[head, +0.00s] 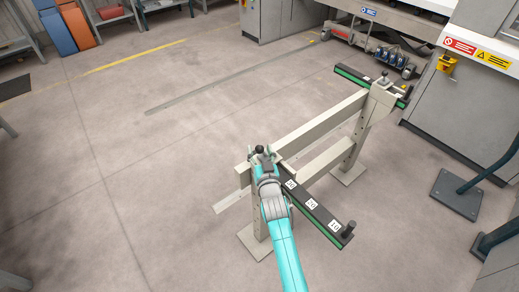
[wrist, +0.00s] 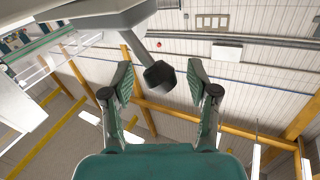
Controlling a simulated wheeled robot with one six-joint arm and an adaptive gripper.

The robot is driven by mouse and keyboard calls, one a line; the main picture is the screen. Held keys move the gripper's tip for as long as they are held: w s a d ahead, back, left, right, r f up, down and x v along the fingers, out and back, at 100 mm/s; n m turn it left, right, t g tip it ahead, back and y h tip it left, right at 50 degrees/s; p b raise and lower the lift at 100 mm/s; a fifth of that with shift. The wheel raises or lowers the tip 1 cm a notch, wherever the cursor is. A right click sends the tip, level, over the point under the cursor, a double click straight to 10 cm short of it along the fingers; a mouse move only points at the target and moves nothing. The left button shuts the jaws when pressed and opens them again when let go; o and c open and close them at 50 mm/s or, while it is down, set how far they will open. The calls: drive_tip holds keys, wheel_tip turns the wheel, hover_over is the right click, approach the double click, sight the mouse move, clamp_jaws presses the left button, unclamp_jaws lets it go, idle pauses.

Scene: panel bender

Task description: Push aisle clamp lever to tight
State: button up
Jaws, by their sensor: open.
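The lever at the near end of the rail shows a round black knob (head: 259,149) in the head view, just beyond my gripper (head: 263,158). In the wrist view the dark, faceted knob (wrist: 159,75) sits on a thin grey rod, in the gap between the spread fingers of my gripper (wrist: 160,72). No contact between fingers and knob is visible. The clamp body under the lever is mostly hidden by my gripper in the head view. A similar lever (head: 385,75) stands on the far post. I cannot read any tight mark.
A beige rail stand (head: 320,125) runs from my gripper to the far post. A dark, green-edged scale arm (head: 318,212) with white number labels sticks out to the lower right, ending in a black post. A grey machine cabinet (head: 450,105) stands at right.

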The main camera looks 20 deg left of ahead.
drive_tip(key=shift+w+a, duration=0.2)
drive_tip(key=shift+w, duration=0.3)
clamp_jaws()
